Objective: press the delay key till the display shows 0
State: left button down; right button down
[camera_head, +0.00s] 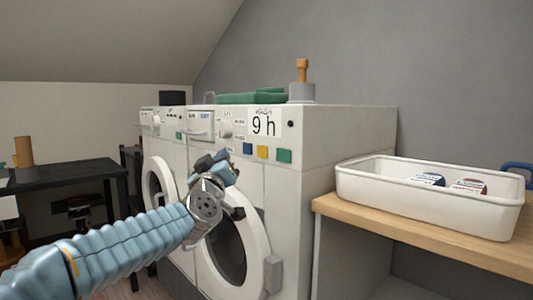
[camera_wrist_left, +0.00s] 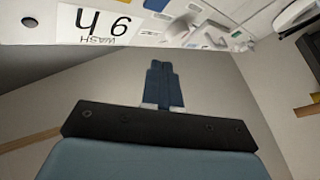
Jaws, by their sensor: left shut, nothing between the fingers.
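The display (camera_head: 264,123) on the front washing machine reads "9 h"; it also shows upside down in the left wrist view (camera_wrist_left: 92,22), with the word WASH. Below it in the head view sit a blue key (camera_head: 247,149), a yellow key (camera_head: 262,152) and a green key (camera_head: 284,156); I cannot read which is the delay key. My left gripper (camera_head: 222,163) is in front of the machine, to the left of and slightly below the keys. Its blue fingers (camera_wrist_left: 163,82) are shut and empty, and I see no contact with a key. My right gripper is out of view.
The front washing machine (camera_head: 330,135) has a round door (camera_head: 256,232). A second machine (camera_head: 162,143) stands to its left. A green folded cloth (camera_head: 250,98) lies on top. A white tray (camera_head: 430,205) stands on a wooden counter (camera_head: 440,254) at right. A dark desk (camera_head: 75,174) is at left.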

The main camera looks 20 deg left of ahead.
pick_arm(q)
jog(key=shift+w, duration=0.1)
jog(key=p, duration=0.3)
send_near(257, 147)
jog(key=w+a+r, duration=0.2)
jog(key=a, duration=0.1)
jog(key=shift+w+d+f+p, duration=0.1)
jog(key=shift+w+p, duration=0.1)
jog(key=shift+w, duration=0.25)
jog(key=shift+w+d+f+p, duration=0.1)
jog(key=shift+w+p, duration=0.1)
jog(key=shift+w, duration=0.25)
dwell(1.2)
jog(key=shift+w+d, duration=0.15)
jog(key=shift+w, duration=0.2)
jog(key=shift+w+d+p, duration=0.15)
jog(key=shift+w+p, duration=0.2)
dwell(0.6)
jog(key=shift+s, duration=0.15)
jog(key=shift+s+a+b, duration=0.25)
jog(key=shift+s+b, duration=0.2)
jog(key=shift+s, duration=0.1)
